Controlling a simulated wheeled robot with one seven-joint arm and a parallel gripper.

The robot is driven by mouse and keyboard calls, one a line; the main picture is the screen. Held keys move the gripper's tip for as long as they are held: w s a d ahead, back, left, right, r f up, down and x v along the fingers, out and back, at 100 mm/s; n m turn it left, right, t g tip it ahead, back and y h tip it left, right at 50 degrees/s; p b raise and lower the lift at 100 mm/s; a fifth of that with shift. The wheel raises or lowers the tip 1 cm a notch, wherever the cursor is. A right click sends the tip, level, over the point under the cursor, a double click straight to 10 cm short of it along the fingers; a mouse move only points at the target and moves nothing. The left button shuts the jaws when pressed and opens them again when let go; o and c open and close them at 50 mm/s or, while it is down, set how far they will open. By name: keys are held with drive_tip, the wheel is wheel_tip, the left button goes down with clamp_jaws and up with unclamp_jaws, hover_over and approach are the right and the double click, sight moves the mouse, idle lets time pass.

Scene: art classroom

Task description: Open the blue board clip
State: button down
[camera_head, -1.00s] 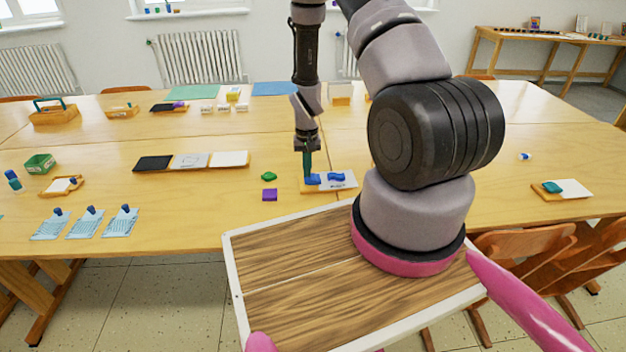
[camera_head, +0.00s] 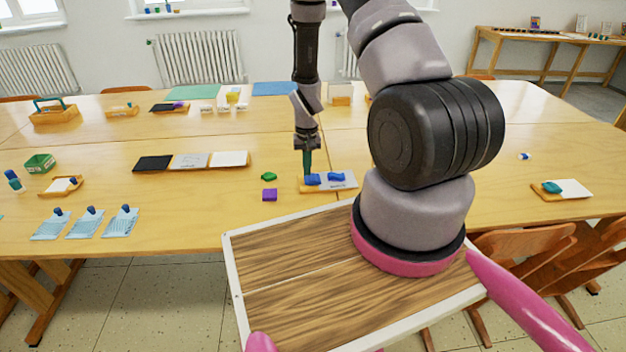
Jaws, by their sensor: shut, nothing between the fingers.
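My gripper (camera_head: 307,172) points straight down over the table, its dark green fingers shut with nothing between them. Its tips are at the left end of a small board (camera_head: 345,186), by a blue piece (camera_head: 314,180) that looks like the board clip. I cannot tell whether the tips touch it. A second blue piece (camera_head: 335,177) lies beside it to the right on the white sheet. The clip is too small in view to tell how far open it is.
A purple block (camera_head: 269,195) and a green piece (camera_head: 268,176) lie left of the board. A tray with black and white panels (camera_head: 190,161) is further left. My wooden deck fills the front. The table right of the board is partly hidden by my arm.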

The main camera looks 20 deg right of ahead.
drive_tip(key=shift+r, duration=2.75)
wheel_tip(320, 180, up, 15)
drive_tip(key=t, duration=0.2)
hover_over(307, 178)
wheel_tip(307, 178, up, 12)
drive_tip(key=s+a+t, duration=0.1)
drive_tip(key=s+a, duration=0.1)
drive_tip(key=s, duration=0.1)
drive_tip(key=s+a+r+m+t+y, duration=0.1)
drive_tip(key=s+r+t, duration=0.3)
drive_tip(key=s+r, duration=1.4)
drive_tip(key=shift+s+a+r+y, duration=0.3)
drive_tip(key=shift+s+y, duration=0.1)
drive_tip(key=shift+y, duration=0.1)
drive_tip(key=shift+w, duration=0.1)
